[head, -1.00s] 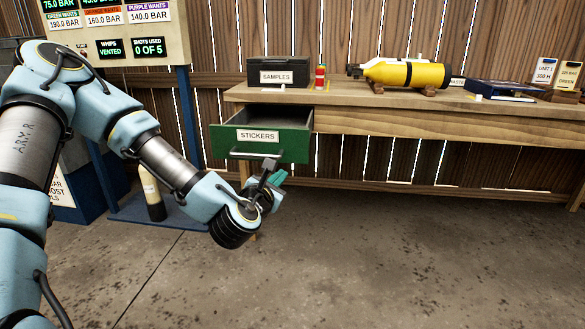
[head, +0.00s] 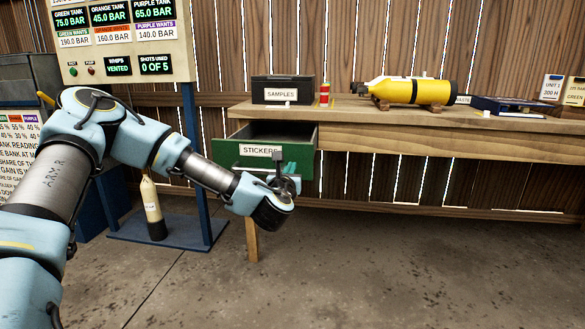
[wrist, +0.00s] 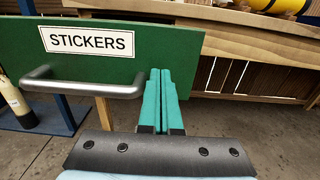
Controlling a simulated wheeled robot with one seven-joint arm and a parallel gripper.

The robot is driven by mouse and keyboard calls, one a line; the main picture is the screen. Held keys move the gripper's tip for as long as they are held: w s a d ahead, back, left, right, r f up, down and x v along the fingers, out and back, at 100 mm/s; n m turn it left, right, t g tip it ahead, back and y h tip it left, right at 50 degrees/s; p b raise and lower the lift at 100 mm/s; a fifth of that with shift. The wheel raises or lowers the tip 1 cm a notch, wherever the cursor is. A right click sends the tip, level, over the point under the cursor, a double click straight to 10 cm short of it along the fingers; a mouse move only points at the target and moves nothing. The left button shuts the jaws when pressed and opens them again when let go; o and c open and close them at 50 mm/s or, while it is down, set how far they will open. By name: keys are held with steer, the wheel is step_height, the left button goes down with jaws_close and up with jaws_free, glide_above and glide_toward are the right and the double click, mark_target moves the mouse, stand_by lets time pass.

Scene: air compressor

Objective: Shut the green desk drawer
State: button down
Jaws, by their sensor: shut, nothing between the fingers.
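The green desk drawer (head: 230,151), labelled STICKERS, sticks out open from the left end of the wooden desk (head: 345,110). Its dark inside shows from above in the head view. In the wrist view its green front (wrist: 155,45) and grey bar handle (wrist: 85,87) are close. My gripper (wrist: 160,72) has its teal fingers together with nothing between them. They point at the right part of the drawer front, just right of the handle. Whether the fingertips touch the front I cannot tell. In the head view my gripper (head: 281,164) partly covers the drawer's right side.
On the desk stand a dark SAMPLES box (head: 283,90), a small red object (head: 324,94) and a yellow tank (head: 410,91). A pale bottle (head: 152,208) stands on a blue base left of the drawer. The floor in front is clear.

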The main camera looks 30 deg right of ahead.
steer(key=shift+x, duration=1.1)
